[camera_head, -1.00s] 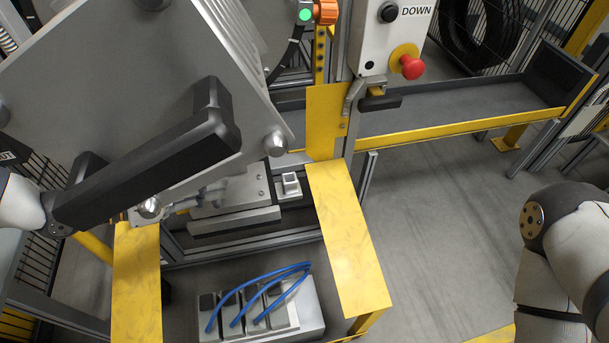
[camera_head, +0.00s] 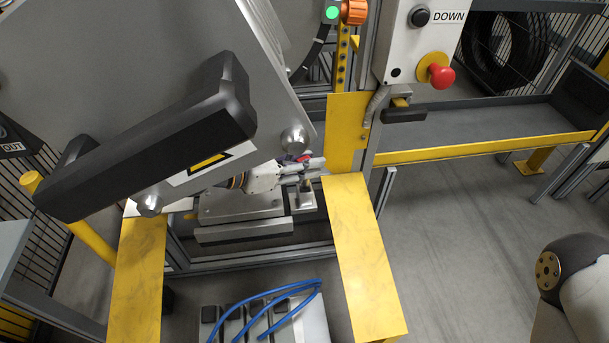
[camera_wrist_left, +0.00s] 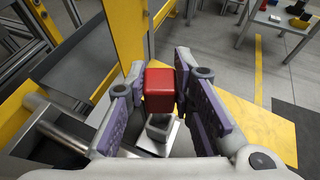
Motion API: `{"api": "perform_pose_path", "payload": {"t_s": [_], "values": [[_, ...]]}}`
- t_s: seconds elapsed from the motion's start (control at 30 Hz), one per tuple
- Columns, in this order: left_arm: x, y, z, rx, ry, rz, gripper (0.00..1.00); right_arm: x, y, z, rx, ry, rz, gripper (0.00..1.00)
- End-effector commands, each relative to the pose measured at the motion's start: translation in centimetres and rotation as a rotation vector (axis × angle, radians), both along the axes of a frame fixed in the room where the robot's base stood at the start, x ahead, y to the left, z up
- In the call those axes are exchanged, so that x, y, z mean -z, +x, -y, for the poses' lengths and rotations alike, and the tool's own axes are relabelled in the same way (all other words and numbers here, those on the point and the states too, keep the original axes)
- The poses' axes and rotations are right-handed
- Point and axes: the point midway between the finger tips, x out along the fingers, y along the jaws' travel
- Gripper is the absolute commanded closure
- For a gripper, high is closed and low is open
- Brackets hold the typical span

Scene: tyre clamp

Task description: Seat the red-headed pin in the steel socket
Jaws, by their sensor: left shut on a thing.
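The red-headed pin shows in the left wrist view as a red block (camera_wrist_left: 160,90) between my left gripper's purple-padded fingers (camera_wrist_left: 157,75). In the head view my left gripper (camera_head: 312,166) reaches out from under the large grey panel, shut on the pin, with a bit of the red head (camera_head: 303,157) showing. The pin is above the steel socket (camera_head: 304,204), a small square block on a plate; the socket also shows below the red head in the wrist view (camera_wrist_left: 157,128). Whether the pin's lower end is inside the socket I cannot tell. My right gripper is out of view.
The grey panel with a black handle (camera_head: 150,150) covers the upper left of the head view. Yellow bars (camera_head: 363,255) flank the socket area. A post with a red button (camera_head: 441,76) stands behind. Blue hoses (camera_head: 265,305) lie on a block in front.

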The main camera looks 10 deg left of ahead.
Motion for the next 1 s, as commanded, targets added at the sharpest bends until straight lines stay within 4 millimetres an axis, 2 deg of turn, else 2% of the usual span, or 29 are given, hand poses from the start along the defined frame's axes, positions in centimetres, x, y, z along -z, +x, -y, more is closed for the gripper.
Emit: {"api": "perform_pose_path", "payload": {"t_s": [0.1, 0.17, 0.57, 0.6, 0.67, 1.0], "values": [[3.0, -0.2, 0.0, 0.001, 0.002, -0.007, 1.00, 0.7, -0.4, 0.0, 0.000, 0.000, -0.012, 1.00], [3.9, -0.1, 0.0, 0.000, 0.002, -0.005, 1.00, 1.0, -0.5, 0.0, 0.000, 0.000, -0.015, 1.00], [4.3, -0.1, 0.0, 0.000, 0.000, -0.001, 1.00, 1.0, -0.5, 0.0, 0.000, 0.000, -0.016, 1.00], [4.3, -0.1, -0.1, 0.001, 0.001, -0.002, 0.73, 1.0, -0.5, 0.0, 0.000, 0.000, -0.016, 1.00], [4.3, -0.1, -0.1, 0.000, 0.001, -0.001, 0.60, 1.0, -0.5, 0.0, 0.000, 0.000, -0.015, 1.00], [4.0, -0.1, 0.0, 0.000, 0.001, -0.001, 0.58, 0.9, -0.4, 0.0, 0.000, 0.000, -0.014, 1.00]]}}
